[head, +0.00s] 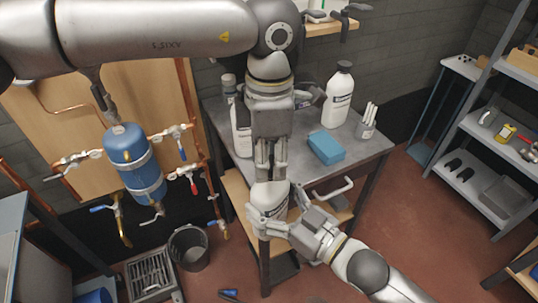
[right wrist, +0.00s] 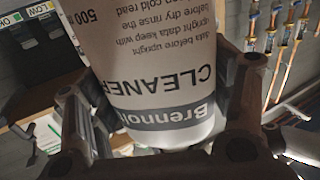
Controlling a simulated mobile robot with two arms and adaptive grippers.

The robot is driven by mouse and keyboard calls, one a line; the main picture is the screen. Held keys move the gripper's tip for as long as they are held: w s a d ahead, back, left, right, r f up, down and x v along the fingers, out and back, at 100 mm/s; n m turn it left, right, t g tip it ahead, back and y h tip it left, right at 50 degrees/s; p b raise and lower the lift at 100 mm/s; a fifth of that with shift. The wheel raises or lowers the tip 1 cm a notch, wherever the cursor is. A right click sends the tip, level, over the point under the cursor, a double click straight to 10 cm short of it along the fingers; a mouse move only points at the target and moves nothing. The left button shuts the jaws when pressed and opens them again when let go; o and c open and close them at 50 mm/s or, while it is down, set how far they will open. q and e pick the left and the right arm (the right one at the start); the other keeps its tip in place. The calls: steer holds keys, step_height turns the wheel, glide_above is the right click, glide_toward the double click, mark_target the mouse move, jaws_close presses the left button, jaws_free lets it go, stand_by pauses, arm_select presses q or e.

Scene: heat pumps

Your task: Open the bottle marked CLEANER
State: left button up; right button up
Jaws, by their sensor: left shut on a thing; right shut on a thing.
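The white bottle marked CLEANER (head: 268,194) is held in the air in front of the workbench. Its label, with "Brennol" and "CLEANER", shows upside down in the right wrist view (right wrist: 160,85). My left gripper (head: 269,176) points down from above and is shut at the top of the bottle; its fingers hide the cap, so I cannot tell whether the cap is on or loose. My right gripper (head: 287,216) comes in from the lower right and is shut around the bottle's body. Its fingers stand on either side of the bottle in the right wrist view (right wrist: 160,120).
The grey workbench (head: 380,148) behind holds another white bottle (head: 338,98), a blue box (head: 326,147) and a cup with white sticks (head: 366,128). A blue tank with pipes (head: 135,155) is on the left. A black bucket (head: 188,249) stands on the floor. Shelves (head: 490,160) stand right.

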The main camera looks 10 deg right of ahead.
arm_select(q)
steer(key=n, duration=0.7)
steer(key=shift+r, duration=0.15)
steer(key=n, duration=1.2)
steer(key=shift+d+n, duration=0.1)
steer(key=shift+n, duration=0.2)
steer(key=n, duration=0.3)
steer(key=shift+n, duration=0.3)
steer(key=n, duration=0.3)
steer(key=shift+s+d, duration=0.1)
steer(key=shift+r, duration=0.1)
steer(key=shift+r, duration=0.1)
